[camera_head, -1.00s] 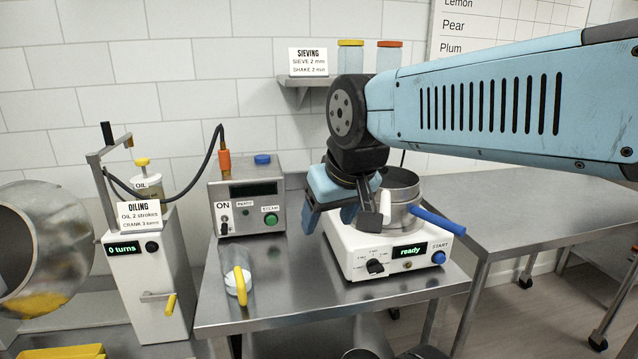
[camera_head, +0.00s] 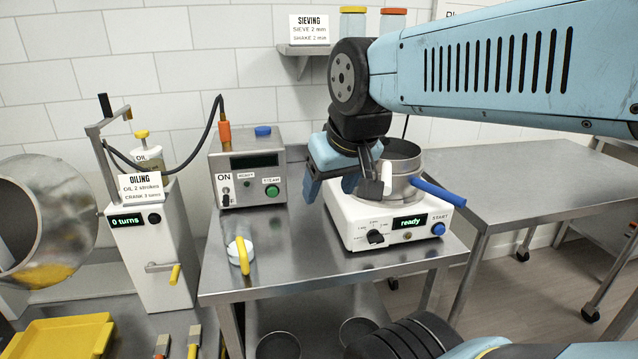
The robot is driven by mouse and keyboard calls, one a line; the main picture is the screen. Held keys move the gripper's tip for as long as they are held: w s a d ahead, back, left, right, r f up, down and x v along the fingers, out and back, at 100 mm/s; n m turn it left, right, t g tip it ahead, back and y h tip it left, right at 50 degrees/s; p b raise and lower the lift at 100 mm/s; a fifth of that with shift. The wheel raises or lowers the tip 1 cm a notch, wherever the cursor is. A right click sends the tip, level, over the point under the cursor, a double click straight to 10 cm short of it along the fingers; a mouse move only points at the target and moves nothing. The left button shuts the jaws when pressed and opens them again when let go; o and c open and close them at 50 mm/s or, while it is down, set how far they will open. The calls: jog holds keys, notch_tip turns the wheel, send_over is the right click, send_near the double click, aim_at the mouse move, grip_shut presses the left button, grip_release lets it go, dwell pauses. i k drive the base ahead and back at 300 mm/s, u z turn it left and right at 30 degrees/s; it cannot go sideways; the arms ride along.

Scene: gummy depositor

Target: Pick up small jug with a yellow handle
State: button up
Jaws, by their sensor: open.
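The small clear jug with a yellow handle (camera_head: 243,257) stands upright at the left front of the steel table (camera_head: 300,276). Its yellow handle faces me, and something white shows at its body. My gripper (camera_head: 340,186) is open, right of the jug and higher in the picture, in front of the metal pot on the white machine. It is well apart from the jug. Nothing shows between its fingers.
The white machine (camera_head: 388,237) reads "ready" and bears a metal pot (camera_head: 404,158) with a blue handle (camera_head: 438,191). A steam box (camera_head: 246,170) stands behind the jug. The oiling unit (camera_head: 150,245) is at left, above a yellow tray (camera_head: 62,335). Table space right of the jug is clear.

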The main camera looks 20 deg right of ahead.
aim_at(237, 230)
jog(key=u, duration=0.7)
jog(key=k, duration=1.65)
jog(key=z, duration=0.55)
jog(key=i, duration=1)
jog(key=u, duration=0.05)
